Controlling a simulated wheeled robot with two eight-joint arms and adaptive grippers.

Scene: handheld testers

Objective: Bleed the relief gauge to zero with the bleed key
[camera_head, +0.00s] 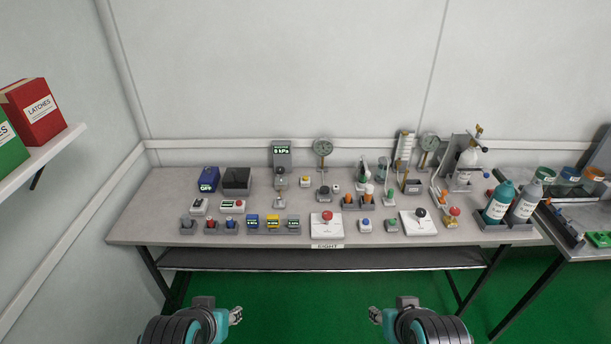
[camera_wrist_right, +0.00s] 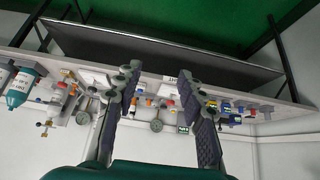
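Two round dial gauges stand at the back of the bench, one near the middle (camera_head: 323,147) and one further right (camera_head: 428,143); their needles are too small to read. I cannot tell which is the relief gauge. A grey box with a kPa display (camera_head: 282,150) stands left of the middle gauge; its digit is unclear. I cannot pick out the bleed key among the small parts. My left gripper (camera_head: 236,315) is in front of the bench, its fingers too small to judge. My right gripper (camera_head: 376,315) is also in front, apart from everything; its wrist view shows its fingers spread and empty (camera_wrist_right: 158,85).
The bench (camera_head: 145,232) is crowded with small testers, including two white plates with a red knob (camera_head: 327,216) and a black knob (camera_head: 420,214). Teal (camera_head: 499,201) and grey bottles (camera_head: 526,202) stand at the right end. A shelf (camera_head: 45,155) juts from the left wall.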

